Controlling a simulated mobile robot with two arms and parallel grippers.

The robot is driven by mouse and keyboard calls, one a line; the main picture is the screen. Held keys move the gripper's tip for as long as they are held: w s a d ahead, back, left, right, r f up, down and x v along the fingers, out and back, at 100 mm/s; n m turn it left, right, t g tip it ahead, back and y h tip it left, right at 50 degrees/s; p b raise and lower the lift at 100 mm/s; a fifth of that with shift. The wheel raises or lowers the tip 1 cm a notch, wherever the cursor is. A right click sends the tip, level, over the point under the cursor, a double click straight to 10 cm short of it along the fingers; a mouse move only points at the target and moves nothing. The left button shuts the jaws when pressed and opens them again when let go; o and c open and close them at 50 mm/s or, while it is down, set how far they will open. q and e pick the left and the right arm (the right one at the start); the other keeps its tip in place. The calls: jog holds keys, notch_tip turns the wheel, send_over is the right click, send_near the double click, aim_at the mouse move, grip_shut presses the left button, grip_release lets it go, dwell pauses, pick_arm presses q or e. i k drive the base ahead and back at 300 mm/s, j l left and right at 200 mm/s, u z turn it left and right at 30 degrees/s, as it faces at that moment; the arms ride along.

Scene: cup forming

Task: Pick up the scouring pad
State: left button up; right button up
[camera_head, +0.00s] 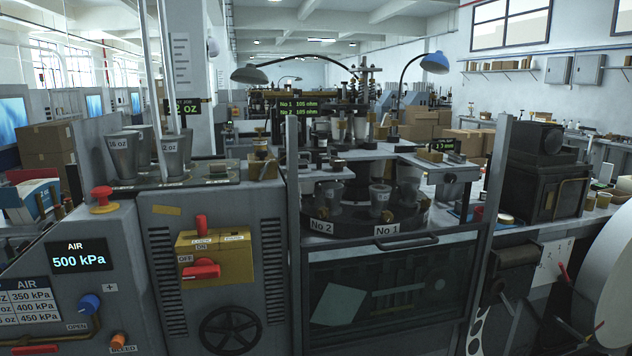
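I cannot pick out the scouring pad for certain. A small pale item (218,170) lies on the plate behind the grey cabinet. All are too small to tell what they are. Neither of my grippers is in view.
A grey control cabinet (130,240) with a red button (102,196), a red lever (201,270) and a handwheel (230,329) stands at left. The forming machine (395,290) fills the middle. A dark boxy device (545,180) stands on the right bench.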

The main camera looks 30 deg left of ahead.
aim_at(219, 169)
jog(key=u, duration=0.95)
